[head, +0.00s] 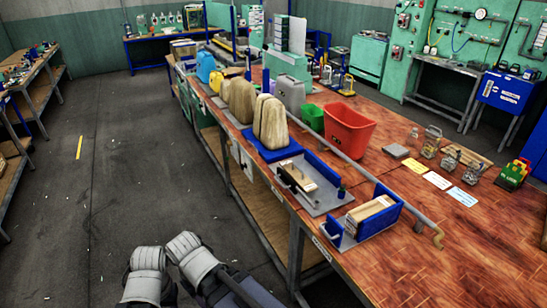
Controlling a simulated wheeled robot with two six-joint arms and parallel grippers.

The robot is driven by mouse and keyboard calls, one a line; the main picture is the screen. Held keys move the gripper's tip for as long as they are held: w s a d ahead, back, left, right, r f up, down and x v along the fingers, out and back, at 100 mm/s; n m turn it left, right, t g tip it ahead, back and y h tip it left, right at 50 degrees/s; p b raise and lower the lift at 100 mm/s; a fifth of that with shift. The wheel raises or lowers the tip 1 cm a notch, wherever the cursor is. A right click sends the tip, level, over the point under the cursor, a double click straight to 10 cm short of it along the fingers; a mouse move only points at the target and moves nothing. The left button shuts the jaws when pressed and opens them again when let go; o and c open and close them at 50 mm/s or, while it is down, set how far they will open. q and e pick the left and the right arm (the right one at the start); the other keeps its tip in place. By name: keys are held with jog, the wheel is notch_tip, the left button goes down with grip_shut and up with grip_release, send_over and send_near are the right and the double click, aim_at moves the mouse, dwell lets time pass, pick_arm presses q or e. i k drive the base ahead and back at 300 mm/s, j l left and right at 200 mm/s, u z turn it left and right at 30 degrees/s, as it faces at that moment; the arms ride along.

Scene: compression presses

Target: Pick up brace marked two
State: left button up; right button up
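I cannot make out a mark "two" on any object in the head view. Two small grey-and-blue fixtures stand along the near edge of the long wooden table. The nearer fixture (388,193) holds cream-coloured bars (370,213). The farther fixture (327,173) holds a pale block (300,177) with a dark bar beside it. Whether any of these is the marked brace is too small to tell. White rounded parts of my own arm show at the bottom, over the floor and left of the table. No gripper fingers are visible.
The long table (440,262) has free room at its near right. A grey pipe (345,160) runs along it. A red bin (348,128), green bin (313,117), tan sacks (271,122), glass jars (431,142) and cards (437,181) stand on it. The floor (110,190) at left is clear.

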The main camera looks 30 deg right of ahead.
aim_at(296, 174)
jog(key=i+z, duration=0.3)
jog(key=i, duration=0.15)
jog(key=i+j+z, duration=0.6)
jog(key=i, duration=0.25)
jog(key=i+j+z, duration=0.1)
jog(key=z, duration=0.3)
jog(key=i+j+z, duration=0.2)
jog(key=i+z, duration=0.2)
jog(key=i+j+z, duration=0.1)
jog(key=z, duration=0.3)
jog(key=i+j+z, duration=0.15)
jog(key=j+z, duration=0.25)
jog(key=i+j+z, duration=0.1)
jog(key=j+z, duration=0.15)
jog(key=z, duration=0.2)
